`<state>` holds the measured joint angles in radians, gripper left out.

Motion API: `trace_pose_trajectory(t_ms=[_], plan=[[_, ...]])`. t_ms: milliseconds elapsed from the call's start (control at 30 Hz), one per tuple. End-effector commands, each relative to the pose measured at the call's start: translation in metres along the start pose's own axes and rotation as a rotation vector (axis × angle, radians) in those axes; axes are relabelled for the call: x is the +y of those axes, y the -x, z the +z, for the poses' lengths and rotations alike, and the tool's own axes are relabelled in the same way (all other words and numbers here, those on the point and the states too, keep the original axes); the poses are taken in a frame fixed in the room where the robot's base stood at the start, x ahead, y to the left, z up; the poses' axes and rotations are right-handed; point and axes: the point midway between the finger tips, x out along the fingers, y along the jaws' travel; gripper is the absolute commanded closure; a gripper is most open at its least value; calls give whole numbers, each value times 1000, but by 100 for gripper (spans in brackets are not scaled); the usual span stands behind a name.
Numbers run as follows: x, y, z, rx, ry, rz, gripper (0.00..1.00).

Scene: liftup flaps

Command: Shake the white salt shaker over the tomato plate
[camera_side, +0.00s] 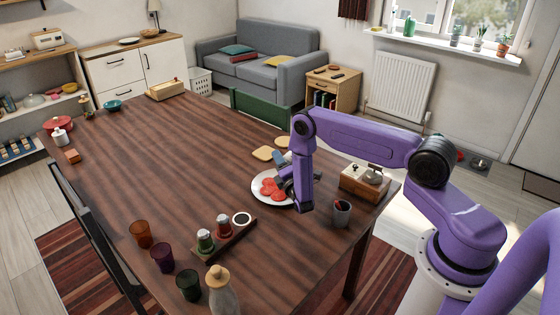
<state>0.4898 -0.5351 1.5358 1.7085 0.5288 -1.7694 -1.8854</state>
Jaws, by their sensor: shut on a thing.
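The white plate (259,198) with several red tomato slices (268,188) stands on the table near its right end. My gripper (282,183) is low over the plate's right side, beside the slices. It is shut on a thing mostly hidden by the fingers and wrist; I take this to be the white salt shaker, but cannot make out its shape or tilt. A dark wooden rack (232,238) holds a green shaker (205,241) and a red shaker (223,226), both with pale tops. Its third place shows only a white ring with a dark centre.
A grey cup (341,213) and a wooden box (365,184) stand right of the plate. Bread-like slices (263,153) lie behind it. Several coloured glasses (162,256) and a corked bottle (222,290) stand at the front. The table's middle (180,170) is clear.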

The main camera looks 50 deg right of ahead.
Motion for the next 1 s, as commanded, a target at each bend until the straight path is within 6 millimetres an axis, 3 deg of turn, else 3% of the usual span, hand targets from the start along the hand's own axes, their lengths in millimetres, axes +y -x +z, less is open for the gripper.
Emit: trace_pose_trajectory(t_ms=[333,700,1000], plan=[[2,-1,1,0,-1,1,86],[26,-3,10,0,-2,0,86],[8,-1,3,0,-1,-2,86]])
